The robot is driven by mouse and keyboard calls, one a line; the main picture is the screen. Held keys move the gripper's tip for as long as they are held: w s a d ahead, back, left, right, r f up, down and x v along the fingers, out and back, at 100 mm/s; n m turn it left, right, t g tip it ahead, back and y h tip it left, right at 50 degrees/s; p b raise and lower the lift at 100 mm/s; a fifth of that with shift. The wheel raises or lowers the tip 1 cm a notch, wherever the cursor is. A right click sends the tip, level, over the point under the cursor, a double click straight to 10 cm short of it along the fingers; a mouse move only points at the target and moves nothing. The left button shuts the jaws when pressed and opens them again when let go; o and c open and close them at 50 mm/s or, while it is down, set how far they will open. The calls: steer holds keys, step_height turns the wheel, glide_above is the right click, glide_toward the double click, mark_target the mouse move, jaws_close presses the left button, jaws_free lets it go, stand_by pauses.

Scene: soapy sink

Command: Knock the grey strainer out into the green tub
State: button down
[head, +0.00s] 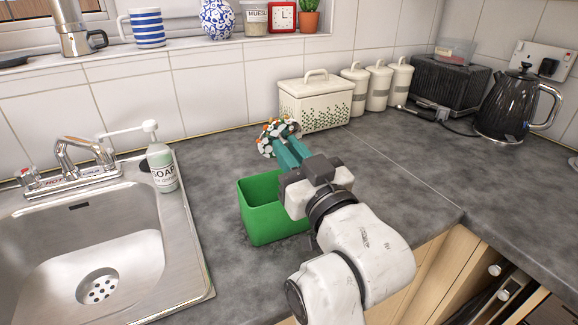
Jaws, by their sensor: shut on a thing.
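My gripper (289,150) has teal fingers and is shut on the grey strainer (275,135). The strainer shows as a small round shape covered in white, orange and dark green bits, so little of its grey surface is visible. It is held above the worktop, beyond the tub's far side in the picture. The green tub (262,228) stands open on the worktop, just right of the sink. My gripper and wrist hide the tub's right side. The visible part of its inside looks empty.
The steel sink (90,245) with a perforated drain lies left. A soap bottle (162,168) stands at its back right corner. A cream bread bin (316,103), canisters (378,85), a toaster (445,85) and a kettle (508,105) line the back. The right worktop is clear.

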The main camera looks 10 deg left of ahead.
steer(key=shift+f+t+y+b, duration=0.4)
steer(key=shift+t+y+b, duration=0.15)
steer(key=shift+b, duration=1.5)
steer(key=shift+r+t+b, duration=0.2)
steer(key=shift+t+b, duration=0.15)
steer(key=shift+b, duration=0.2)
